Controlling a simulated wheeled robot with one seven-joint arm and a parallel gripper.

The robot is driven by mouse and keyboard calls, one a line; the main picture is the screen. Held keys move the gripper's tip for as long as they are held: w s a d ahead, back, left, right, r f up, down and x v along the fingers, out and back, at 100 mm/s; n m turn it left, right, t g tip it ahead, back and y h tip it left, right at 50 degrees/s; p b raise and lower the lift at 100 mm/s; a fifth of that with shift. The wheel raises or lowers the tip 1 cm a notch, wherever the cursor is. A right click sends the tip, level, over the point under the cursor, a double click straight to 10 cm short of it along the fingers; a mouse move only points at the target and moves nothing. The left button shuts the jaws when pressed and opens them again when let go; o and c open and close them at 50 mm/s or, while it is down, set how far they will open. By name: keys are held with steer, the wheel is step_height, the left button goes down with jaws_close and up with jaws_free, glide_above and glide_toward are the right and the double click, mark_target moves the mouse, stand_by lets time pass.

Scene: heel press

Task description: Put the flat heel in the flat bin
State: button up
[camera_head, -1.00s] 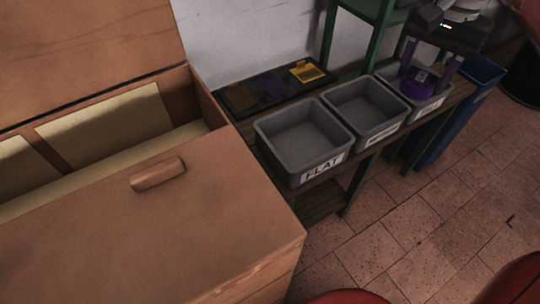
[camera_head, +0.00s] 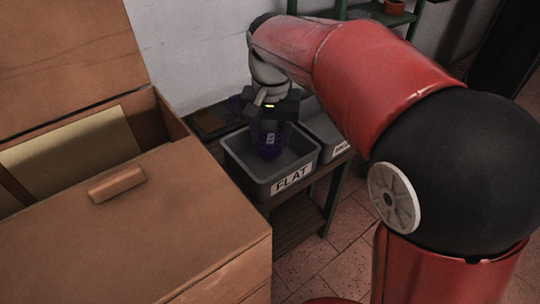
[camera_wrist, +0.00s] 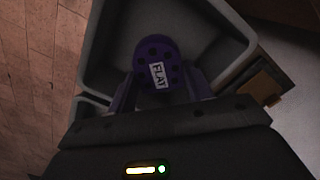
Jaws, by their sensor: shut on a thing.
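The purple flat heel (camera_wrist: 155,52) carries a "FLAT" label and round holes in the wrist view. My gripper (camera_wrist: 160,92) is shut on it, with a finger on either side. In the head view the heel (camera_head: 270,140) hangs from my gripper (camera_head: 271,123) over the grey flat bin (camera_head: 292,183), whose front label reads "FLAT". The bin's grey wall also shows around the heel in the wrist view (camera_wrist: 100,45). I cannot tell whether the heel touches the bin floor. The inside of the bin that I can see is otherwise empty.
A second grey bin (camera_head: 336,150) stands right beside the flat bin, partly hidden by my arm. A dark tray with a brown patch (camera_head: 209,121) lies behind. A large brown wooden chest (camera_head: 150,225) with a raised lid stands close on the left.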

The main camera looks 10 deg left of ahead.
mark_target(271, 162)
steer(key=shift+f+b, duration=0.5)
steer(key=shift+f, duration=2.15)
steer(key=shift+f, duration=0.15)
steer(key=o, duration=1)
step_height(271, 162, up, 12)
steer(key=p, duration=0.3)
steer(key=shift+r, duration=0.2)
